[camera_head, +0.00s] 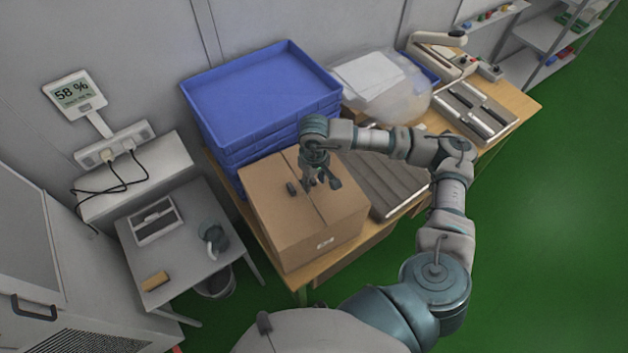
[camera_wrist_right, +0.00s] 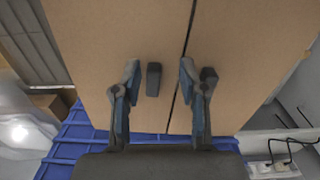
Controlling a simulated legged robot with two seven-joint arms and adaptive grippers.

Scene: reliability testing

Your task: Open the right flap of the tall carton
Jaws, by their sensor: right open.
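The tall brown carton (camera_head: 285,235) stands on the wooden table with both top flaps shut along a dark centre seam. In the head view my right gripper (camera_head: 322,183) is over the right flap, pointing down. In the right wrist view, turned about half round, my open right gripper (camera_wrist_right: 158,70) has a small dark handle (camera_wrist_right: 153,79) between its fingers, beside the seam. I cannot tell whether they touch it. A second dark handle (camera_head: 291,188) sits on the left flap; it also shows behind a finger in the wrist view (camera_wrist_right: 209,76). My left gripper is out of view.
Stacked blue crates (camera_head: 262,90) stand behind the carton. A grey slatted tray (camera_head: 385,178) lies close on its right, under my right arm. A small grey table (camera_head: 180,245) is at the left. Green floor (camera_head: 545,230) is clear at the right.

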